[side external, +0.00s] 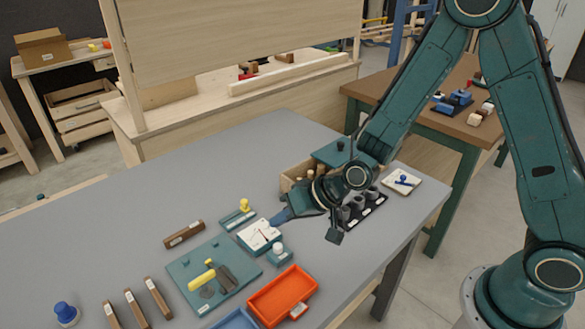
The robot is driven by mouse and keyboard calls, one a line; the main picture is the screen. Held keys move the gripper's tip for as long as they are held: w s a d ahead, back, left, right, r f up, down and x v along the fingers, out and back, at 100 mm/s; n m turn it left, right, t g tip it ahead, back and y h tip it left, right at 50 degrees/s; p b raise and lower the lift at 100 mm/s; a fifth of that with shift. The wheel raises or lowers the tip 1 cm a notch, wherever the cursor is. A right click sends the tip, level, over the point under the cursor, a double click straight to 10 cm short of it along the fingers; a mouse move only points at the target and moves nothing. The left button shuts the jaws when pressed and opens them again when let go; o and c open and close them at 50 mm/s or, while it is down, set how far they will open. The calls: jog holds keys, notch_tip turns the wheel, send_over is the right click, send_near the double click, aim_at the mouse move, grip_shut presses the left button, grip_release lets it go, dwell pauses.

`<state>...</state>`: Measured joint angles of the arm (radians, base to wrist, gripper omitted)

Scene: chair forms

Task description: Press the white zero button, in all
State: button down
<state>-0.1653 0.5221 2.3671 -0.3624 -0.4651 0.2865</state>
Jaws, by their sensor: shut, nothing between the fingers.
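A white button (277,247) stands on a small teal base on the grey table, in front of a teal gauge with a white dial face (259,234). It looks like the zero button, but any label on it is too small to read. My gripper (277,218) is shut and empty. I cannot tell whether the tips touch the gauge.
A yellow-knobbed teal piece (243,206) stands behind the gauge. A teal plate (190,273) with a yellow-handled tool lies left. An orange tray (283,296) sits in front. A black rack of grey cups (362,207) is right, under my arm.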

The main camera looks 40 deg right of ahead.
aim_at(276, 246)
jog(key=shift+f, duration=2.45)
jog(key=shift+f, duration=1.4)
dwell(1.9)
jog(key=shift+r, duration=1.4)
jog(key=shift+r, duration=0.15)
jog(key=shift+r, duration=2.35)
